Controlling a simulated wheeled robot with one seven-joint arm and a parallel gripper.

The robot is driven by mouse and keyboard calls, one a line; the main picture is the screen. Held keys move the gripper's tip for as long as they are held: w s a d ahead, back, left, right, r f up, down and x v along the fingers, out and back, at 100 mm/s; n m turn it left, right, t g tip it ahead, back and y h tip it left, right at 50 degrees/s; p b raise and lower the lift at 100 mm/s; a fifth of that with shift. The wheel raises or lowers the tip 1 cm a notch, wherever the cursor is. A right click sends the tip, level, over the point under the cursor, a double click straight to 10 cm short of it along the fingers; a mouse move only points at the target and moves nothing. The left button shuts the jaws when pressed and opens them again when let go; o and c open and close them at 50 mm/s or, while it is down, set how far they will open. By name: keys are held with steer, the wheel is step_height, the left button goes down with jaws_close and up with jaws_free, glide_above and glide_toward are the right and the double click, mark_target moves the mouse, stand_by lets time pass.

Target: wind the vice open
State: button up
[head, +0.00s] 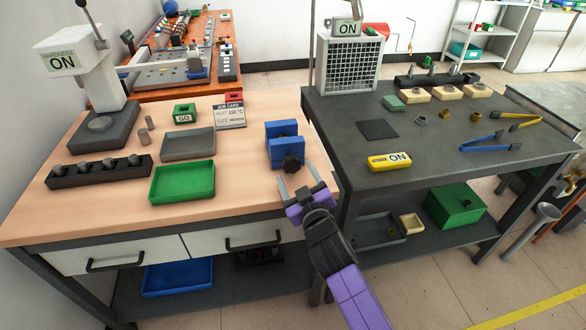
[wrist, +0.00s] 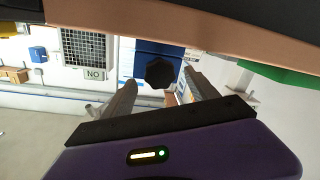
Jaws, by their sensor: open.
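The blue vice (head: 283,130) stands near the right front edge of the wooden bench. Its dark lobed knob (head: 291,164) faces the front edge and my arm. My gripper (head: 298,179) is open and empty, just in front of the knob, with its fingers pointing toward it. In the wrist view, which looks upside down, the knob (wrist: 160,73) appears between the two fingers of my gripper (wrist: 159,78), with the blue vice body (wrist: 146,57) behind it. The fingers seem apart from the knob. How far the vice jaws are open is unclear.
The wooden bench (head: 105,215) has a green tray (head: 182,182) and a grey tray (head: 188,145) left of the vice. The bench's front edge lies beside my gripper.

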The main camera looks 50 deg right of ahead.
steer(key=v, duration=0.3)
steer(key=shift+w, duration=0.1)
stand_by(0.5)
